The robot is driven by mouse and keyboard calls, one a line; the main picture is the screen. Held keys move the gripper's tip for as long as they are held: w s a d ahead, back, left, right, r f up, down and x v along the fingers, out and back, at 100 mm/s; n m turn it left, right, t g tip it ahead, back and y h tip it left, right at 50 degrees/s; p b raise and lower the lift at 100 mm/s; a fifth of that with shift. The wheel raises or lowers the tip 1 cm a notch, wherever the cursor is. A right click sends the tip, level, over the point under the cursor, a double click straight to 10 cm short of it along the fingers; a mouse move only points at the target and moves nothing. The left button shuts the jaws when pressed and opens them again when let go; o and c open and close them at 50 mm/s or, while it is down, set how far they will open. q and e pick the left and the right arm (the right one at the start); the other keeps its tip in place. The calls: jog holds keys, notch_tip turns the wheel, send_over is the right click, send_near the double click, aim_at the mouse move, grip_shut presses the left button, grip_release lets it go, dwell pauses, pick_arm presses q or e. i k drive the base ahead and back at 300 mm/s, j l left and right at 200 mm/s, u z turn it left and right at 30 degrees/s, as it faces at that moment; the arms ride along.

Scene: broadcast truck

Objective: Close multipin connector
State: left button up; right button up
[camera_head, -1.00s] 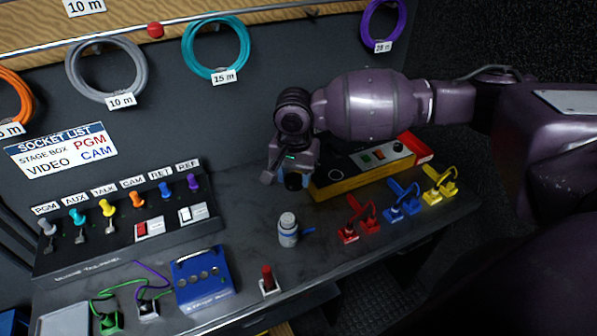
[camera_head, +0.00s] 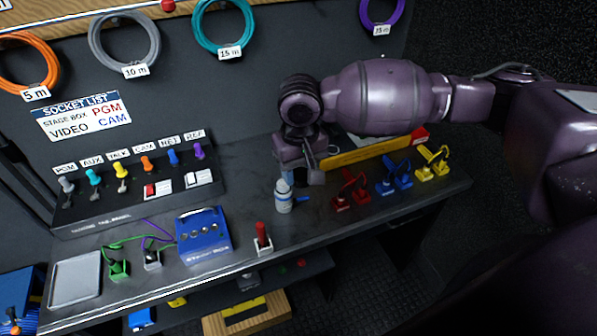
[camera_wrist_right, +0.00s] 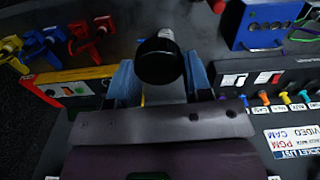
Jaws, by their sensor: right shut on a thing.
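The multipin connector's grey-white cylindrical part (camera_head: 283,201) stands upright on the bench, with a small blue lever (camera_head: 302,199) on its right side. My right gripper (camera_head: 292,178) is just behind and above it, pointing down. In the right wrist view my right gripper (camera_wrist_right: 160,78) has its blue fingers on both sides of a round black part (camera_wrist_right: 158,62) and is shut on it. The grey part (camera_wrist_right: 168,34) shows just beyond the black part there. I cannot tell whether the two touch. My left gripper is not in view.
Red (camera_head: 350,192), blue (camera_head: 395,174) and yellow (camera_head: 434,163) connectors stand to the right. A yellow-edged box (camera_head: 365,153) lies behind them. A red-handled lever (camera_head: 262,238) and a blue stage box (camera_head: 203,236) are front left. A switch panel (camera_head: 140,205) is at the left.

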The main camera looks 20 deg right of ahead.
aim_at(285, 200)
jog(key=l+u, duration=0.15)
jog(key=l, duration=0.55)
jog(key=k+l+u, duration=0.2)
jog(key=l, duration=0.5)
jog(key=l+u, duration=0.15)
jog(key=l, duration=0.6)
jog(key=j, duration=0.3)
jog(key=i, duration=0.05)
